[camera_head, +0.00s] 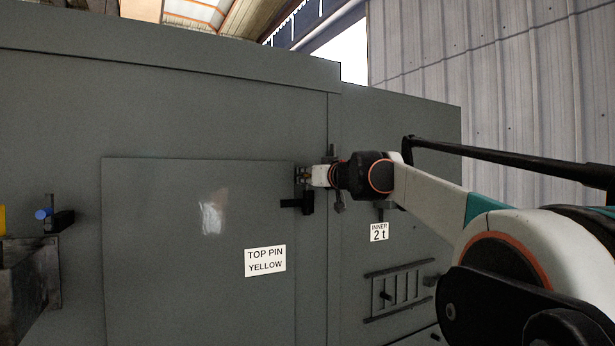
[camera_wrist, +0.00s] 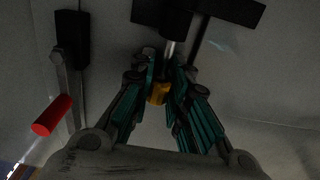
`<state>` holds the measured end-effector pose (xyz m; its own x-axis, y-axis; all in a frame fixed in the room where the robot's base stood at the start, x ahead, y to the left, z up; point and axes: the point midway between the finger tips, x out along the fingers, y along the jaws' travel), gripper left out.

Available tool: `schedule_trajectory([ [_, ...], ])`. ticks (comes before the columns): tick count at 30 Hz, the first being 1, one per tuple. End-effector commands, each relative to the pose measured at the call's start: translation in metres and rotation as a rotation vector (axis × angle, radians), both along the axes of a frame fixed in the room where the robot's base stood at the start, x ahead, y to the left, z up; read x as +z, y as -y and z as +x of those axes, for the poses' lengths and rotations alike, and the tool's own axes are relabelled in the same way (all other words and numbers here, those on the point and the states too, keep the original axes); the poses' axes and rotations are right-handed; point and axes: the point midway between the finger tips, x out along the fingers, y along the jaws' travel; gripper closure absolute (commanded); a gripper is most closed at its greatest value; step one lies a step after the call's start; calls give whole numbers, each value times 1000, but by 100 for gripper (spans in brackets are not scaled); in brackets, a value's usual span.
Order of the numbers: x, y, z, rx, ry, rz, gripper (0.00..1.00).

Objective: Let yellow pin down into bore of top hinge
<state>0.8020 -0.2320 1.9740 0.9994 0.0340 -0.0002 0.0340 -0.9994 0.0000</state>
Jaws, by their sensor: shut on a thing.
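In the wrist view my gripper (camera_wrist: 160,84) is shut on the yellow pin (camera_wrist: 157,95), its yellow head between the teal fingers. A bare metal shaft (camera_wrist: 168,50) shows between the head and a black hinge block (camera_wrist: 162,16). I cannot tell whether the shaft's end is in the bore or only in front of it. In the head view my gripper (camera_head: 318,176) is at the top hinge (camera_head: 301,189), by the upper right corner of the grey door (camera_head: 180,220). The pin and the bore are hidden or too small there.
The door carries a "TOP PIN YELLOW" label (camera_head: 265,261). A dark bin (camera_head: 30,285) and a blue-ended part (camera_head: 43,214) are at left. A red handle (camera_wrist: 52,115) is beside my gripper.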

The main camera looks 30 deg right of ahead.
Motion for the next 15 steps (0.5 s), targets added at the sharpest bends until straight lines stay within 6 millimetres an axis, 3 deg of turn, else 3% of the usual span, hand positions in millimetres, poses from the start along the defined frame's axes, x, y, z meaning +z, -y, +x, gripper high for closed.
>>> schedule_trajectory([
  [15,-11,0,0,0,0,0,100],
])
